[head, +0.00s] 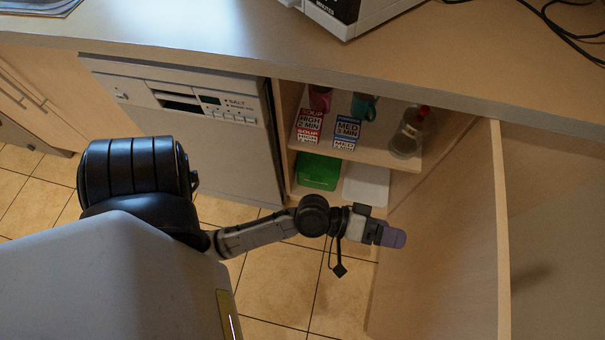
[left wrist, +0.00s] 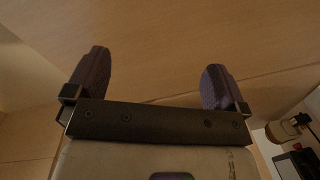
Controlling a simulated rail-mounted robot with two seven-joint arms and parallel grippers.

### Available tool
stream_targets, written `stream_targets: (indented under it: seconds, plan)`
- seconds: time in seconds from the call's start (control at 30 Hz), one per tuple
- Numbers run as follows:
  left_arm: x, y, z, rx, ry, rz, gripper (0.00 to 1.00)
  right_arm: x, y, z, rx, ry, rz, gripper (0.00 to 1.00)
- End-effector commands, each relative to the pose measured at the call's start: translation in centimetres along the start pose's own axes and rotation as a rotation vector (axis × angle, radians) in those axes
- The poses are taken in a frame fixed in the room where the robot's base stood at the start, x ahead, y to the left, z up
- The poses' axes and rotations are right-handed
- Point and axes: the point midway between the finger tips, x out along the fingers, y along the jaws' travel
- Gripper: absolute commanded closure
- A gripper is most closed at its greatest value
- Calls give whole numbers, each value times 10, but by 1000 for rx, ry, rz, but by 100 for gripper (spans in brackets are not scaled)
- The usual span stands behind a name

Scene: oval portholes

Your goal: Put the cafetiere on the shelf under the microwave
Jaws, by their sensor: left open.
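A clear glass vessel with a red top (head: 408,133), which looks like the cafetiere, stands at the right end of the shelf (head: 375,152) inside the open cupboard. The microwave (head: 362,14) is partly in view on the counter above. My left gripper (head: 393,237) is in front of and below the vessel, beside the open cupboard door. In the left wrist view its purple fingers (left wrist: 155,82) are spread wide with nothing between them, facing a wooden panel. My right gripper is out of view.
The open cupboard door (head: 450,240) stands to the right of my left gripper. Two cups and printed SOUP and MED cards (head: 346,131) share the shelf. Green (head: 318,172) and white (head: 366,186) items lie below. A dishwasher (head: 190,120) is at left; tiled floor is clear.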

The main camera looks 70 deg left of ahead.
Motion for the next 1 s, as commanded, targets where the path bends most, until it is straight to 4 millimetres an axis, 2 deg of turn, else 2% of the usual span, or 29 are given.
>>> stream_targets:
  seconds: [0.03, 0.1, 0.2, 0.33, 0.5, 0.7, 1.0]
  plan:
    - [-13, -15, 19, 128, -99, -106, 0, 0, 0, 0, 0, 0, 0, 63]
    - [-33, -38, 40, 294, -235, -253, 0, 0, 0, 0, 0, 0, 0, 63]
    - [-68, -68, 59, 484, -414, -450, 0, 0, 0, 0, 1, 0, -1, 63]
    - [-114, -95, 69, 646, -605, -664, 0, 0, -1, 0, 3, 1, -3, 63]
    - [-156, -111, 70, 746, -760, -845, 0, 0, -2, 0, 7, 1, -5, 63]
    - [-175, -116, 69, 777, -824, -921, 0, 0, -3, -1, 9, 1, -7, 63]
    - [-175, -116, 70, 777, -825, -922, 0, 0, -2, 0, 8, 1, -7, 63]
